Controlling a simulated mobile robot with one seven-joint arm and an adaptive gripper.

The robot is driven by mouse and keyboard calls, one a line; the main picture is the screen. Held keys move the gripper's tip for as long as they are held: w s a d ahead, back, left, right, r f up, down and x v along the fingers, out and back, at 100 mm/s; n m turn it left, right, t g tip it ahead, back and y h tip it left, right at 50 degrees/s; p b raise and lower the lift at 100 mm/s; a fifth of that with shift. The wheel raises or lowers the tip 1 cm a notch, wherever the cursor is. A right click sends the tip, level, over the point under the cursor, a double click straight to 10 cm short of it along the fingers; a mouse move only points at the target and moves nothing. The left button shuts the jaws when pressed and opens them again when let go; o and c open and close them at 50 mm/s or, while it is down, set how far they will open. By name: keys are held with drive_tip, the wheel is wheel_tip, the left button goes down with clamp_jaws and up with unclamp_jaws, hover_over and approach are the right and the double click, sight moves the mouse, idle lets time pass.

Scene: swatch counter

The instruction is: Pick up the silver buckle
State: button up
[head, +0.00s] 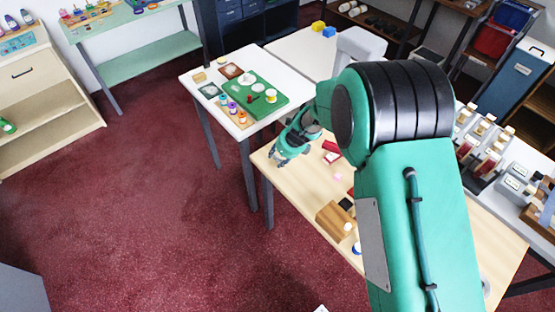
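I cannot make out a silver buckle in the head view; it may be hidden behind my arm or gripper, or too small to tell. My gripper (288,157) is at the far left end of the light wooden table (290,192). Its fingers look spread apart, and I see nothing held between them. A red item (331,147) lies just right of it. A pink piece (338,176) lies nearer on the same table. A small grey round thing (486,287) shows at the table's right part, partly hidden by my arm.
A wooden block (335,220) stands near the table's front edge. Behind, a white table (212,77) holds a green board (272,107) and several small pots. Bottles (478,135) stand on a counter at right. My arm covers much of the wooden table. Red carpet lies open at left.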

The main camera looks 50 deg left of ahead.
drive_tip(key=c, duration=0.9)
drive_tip(key=shift+r, duration=0.1)
drive_tip(key=shift+r+p, duration=0.35)
drive_tip(key=shift+r, duration=0.5)
wheel_tip(320, 180, up, 2)
drive_tip(key=shift+s+d+p, duration=0.1)
drive_tip(key=shift+p, duration=0.25)
drive_tip(key=s+d, duration=0.2)
drive_tip(key=d, duration=0.2)
drive_tip(key=s+d, duration=0.3)
drive_tip(key=d, duration=0.2)
drive_tip(key=s+d+r, duration=0.1)
drive_tip(key=s+d, duration=0.1)
drive_tip(key=d, duration=0.2)
drive_tip(key=shift+s+d, duration=0.35)
drive_tip(key=shift+s, duration=0.05)
